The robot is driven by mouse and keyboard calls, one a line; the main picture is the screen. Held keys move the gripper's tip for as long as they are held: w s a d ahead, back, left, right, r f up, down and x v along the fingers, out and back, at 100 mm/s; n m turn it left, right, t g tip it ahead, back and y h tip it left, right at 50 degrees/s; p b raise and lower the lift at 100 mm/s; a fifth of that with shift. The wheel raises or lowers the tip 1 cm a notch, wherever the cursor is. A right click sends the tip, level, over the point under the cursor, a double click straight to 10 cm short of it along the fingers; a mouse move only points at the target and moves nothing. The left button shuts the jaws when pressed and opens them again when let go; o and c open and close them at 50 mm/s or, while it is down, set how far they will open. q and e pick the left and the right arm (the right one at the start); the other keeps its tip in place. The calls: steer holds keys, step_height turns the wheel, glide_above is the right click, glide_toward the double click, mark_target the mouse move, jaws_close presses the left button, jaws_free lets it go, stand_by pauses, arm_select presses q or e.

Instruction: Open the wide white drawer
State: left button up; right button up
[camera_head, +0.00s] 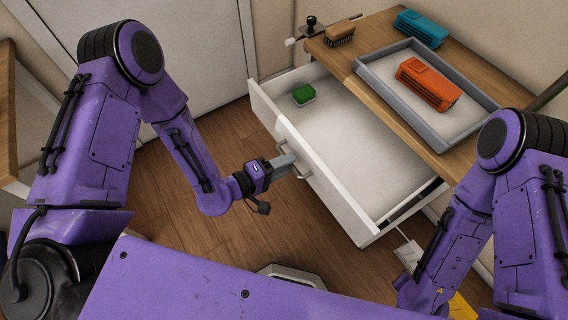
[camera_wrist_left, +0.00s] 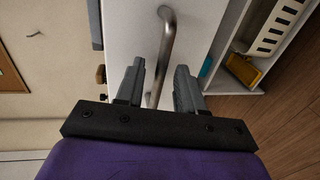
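The wide white drawer (camera_head: 352,200) is pulled well out from under the wooden top, and its interior shows. A green block (camera_head: 303,94) lies inside near its far left corner. My left gripper (camera_head: 284,162) is at the drawer front, at the metal handle (camera_head: 304,175). In the left wrist view the handle (camera_wrist_left: 167,45) passes between the two fingers of the left gripper (camera_wrist_left: 160,82), with gaps on both sides, so the gripper is open around it. My right arm is at the right of the head view; its gripper does not show.
On the wooden top (camera_head: 393,25), a grey tray (camera_head: 440,140) holds an orange object (camera_head: 428,84). A teal object (camera_head: 421,27) and a brush (camera_head: 340,35) stand behind. In the left wrist view a white basket (camera_wrist_left: 278,30) and a yellow item (camera_wrist_left: 243,70) show lower down. Wooden floor lies before the drawer.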

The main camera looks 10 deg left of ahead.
arm_select(q)
steer(key=shift+s+a, duration=0.1)
steer(key=b+v, duration=0.1)
steer(key=v, duration=0.9)
steer(key=shift+b, duration=0.3)
steer(key=s+a+f+m+g+y, duration=0.2)
steer(key=a+f+g+y, duration=0.2)
steer(key=a+f+y, duration=0.65)
steer(key=s+a+f+g+y, duration=0.3)
steer(key=s+f, duration=0.3)
steer(key=s, duration=0.5)
steer(key=shift+a+f+m+g, duration=0.2)
steer(key=shift+m+g, duration=0.1)
steer(key=shift+g, duration=0.3)
